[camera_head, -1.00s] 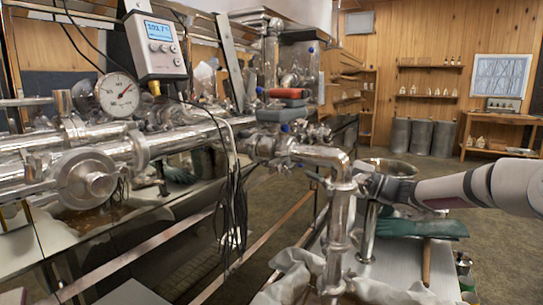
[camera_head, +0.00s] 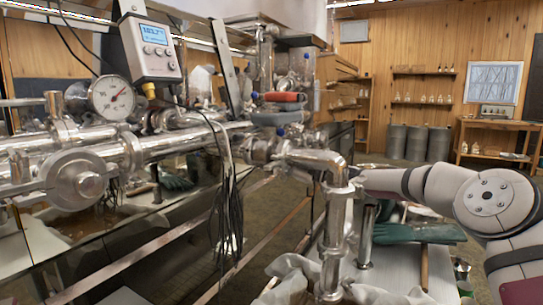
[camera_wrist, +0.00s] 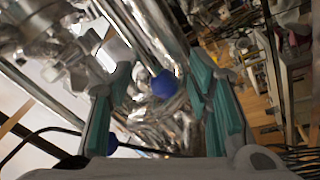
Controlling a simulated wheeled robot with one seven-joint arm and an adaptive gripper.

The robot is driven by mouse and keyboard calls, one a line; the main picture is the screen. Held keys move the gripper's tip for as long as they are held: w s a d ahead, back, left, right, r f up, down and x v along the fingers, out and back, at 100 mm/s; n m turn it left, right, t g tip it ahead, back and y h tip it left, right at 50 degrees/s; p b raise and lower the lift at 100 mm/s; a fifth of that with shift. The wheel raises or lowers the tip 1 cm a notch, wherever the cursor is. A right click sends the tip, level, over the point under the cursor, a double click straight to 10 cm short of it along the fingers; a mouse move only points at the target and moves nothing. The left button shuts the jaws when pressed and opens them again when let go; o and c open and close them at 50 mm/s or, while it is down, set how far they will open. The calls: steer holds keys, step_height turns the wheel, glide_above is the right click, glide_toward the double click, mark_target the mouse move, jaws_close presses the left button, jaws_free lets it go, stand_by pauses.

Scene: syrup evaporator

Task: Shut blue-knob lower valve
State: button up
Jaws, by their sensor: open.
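In the wrist view my gripper (camera_wrist: 158,82) is open, its teal-padded fingers spread on either side of a blue knob (camera_wrist: 164,83). The knob appears ahead of or between the fingertips; contact cannot be told. A second blue knob (camera_wrist: 112,143) shows low, by the left finger. In the head view a blue knob (camera_head: 281,131) sits on the pipework below a grey handle (camera_head: 280,118). Another blue knob (camera_head: 255,96) is beside the red handle (camera_head: 285,97) above. My gripper is mostly hidden behind the steel elbow pipe (camera_head: 318,160) there.
A vertical steel pipe (camera_head: 334,235) stands in front of my wrist. Black cables (camera_head: 230,205) hang to its left. Green gloves (camera_head: 415,233) and a wooden handle (camera_head: 424,265) lie on the bench at right. A gauge (camera_head: 112,97) and digital meter (camera_head: 152,48) are at left.

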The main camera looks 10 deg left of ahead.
steer(key=shift+a, duration=0.1)
steer(key=shift+r, duration=0.1)
jaws_close()
steer(key=shift+w+f+n+b, duration=0.1)
steer(key=shift+f+n+b, duration=0.2)
steer(key=shift+b, duration=0.2)
